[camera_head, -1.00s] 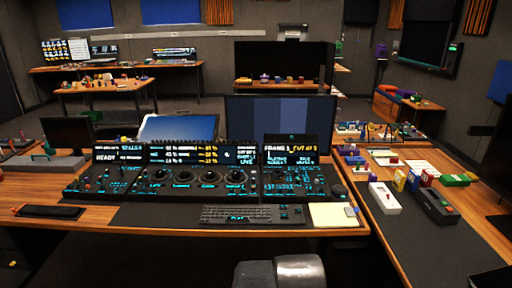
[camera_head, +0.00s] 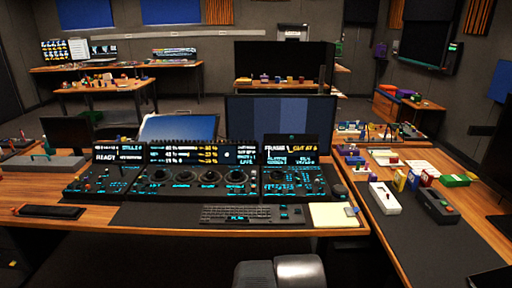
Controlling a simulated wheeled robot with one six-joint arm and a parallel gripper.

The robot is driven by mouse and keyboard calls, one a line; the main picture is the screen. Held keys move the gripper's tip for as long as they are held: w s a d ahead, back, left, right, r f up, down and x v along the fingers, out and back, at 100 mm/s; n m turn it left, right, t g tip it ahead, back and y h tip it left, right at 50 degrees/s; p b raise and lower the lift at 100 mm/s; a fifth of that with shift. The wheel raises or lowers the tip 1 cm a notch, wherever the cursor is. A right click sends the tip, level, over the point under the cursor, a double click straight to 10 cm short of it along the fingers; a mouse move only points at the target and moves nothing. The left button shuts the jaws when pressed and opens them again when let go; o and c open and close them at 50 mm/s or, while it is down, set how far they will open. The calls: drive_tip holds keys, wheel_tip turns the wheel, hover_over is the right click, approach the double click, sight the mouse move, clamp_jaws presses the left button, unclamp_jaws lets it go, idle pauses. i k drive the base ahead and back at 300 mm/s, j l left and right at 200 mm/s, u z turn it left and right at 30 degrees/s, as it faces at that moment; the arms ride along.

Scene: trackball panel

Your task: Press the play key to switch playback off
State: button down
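The dark trackball panel (camera_head: 206,182) stands on the wooden desk, with a row of round trackball rings, many small lit cyan keys and lit displays above them. A dark keyboard (camera_head: 252,211) lies in front of it. A key at its front edge carries cyan lettering that seems to read PLAY (camera_head: 237,219). The lettering is small, and I cannot tell from it whether playback is on. Grey rounded parts of my arm show at the bottom edge, well short of the desk. My gripper is not in view, and nothing touches the keyboard or panel.
A yellow pad (camera_head: 333,215) lies right of the keyboard, and a dark tablet (camera_head: 50,212) lies to the left. A monitor (camera_head: 281,120) stands behind the panel. The right side desk holds a white box (camera_head: 385,198) and a dark device (camera_head: 438,206). The space above the keyboard is clear.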

sight(245, 219)
drive_tip(key=i+l+u, duration=0.15)
drive_tip(key=u, duration=0.25)
drive_tip(key=i+l+u, duration=0.5)
drive_tip(key=u, duration=0.25)
